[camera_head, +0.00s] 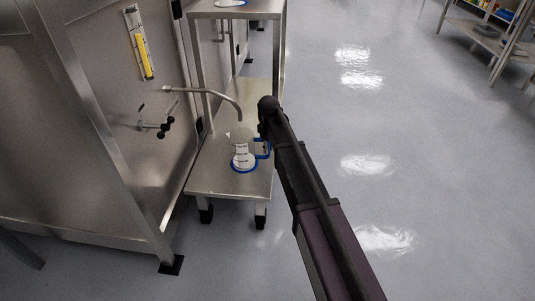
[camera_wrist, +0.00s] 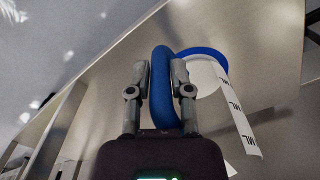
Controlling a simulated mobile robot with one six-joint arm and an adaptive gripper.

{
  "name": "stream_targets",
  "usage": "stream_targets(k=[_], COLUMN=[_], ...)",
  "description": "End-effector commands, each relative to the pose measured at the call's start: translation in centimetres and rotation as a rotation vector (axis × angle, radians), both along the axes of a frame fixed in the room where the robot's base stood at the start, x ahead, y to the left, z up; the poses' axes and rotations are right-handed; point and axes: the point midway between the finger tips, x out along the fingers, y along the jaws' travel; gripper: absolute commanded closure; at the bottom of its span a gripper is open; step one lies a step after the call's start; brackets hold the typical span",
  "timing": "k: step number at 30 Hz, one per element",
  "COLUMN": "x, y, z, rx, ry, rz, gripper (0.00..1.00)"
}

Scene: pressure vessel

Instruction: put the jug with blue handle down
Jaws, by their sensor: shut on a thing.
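The jug (camera_head: 240,148) is whitish with dark print, a blue ring at its lower end and a blue handle (camera_head: 265,150) on its right side. It appears upright over the lower steel shelf (camera_head: 205,180), below the curved spout (camera_head: 215,93). I cannot tell whether its base touches the shelf. In the wrist view the blue handle (camera_wrist: 163,90) passes between the two fingers of my gripper (camera_wrist: 158,75), which is shut on it. The printed jug wall (camera_wrist: 235,110) shows to the right there. In the head view my arm hides most of the gripper.
A large steel vessel (camera_head: 90,110) with a yellow gauge (camera_head: 142,50) and a black-knobbed valve (camera_head: 160,127) stands left of the shelf. A higher steel table (camera_head: 262,6) carries a blue-rimmed item (camera_head: 230,2). Open floor (camera_head: 400,130) lies to the right.

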Motion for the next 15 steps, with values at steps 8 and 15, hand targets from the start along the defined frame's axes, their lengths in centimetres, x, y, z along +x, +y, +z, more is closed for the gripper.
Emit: stream_targets(k=[8,15], x=[-0.02,-0.02], y=[0.03,0.04], z=[-1.33,-1.26], rx=[0.0,0.0], ry=[0.0,0.0], rz=[0.0,0.001], gripper=[1.0,1.0])
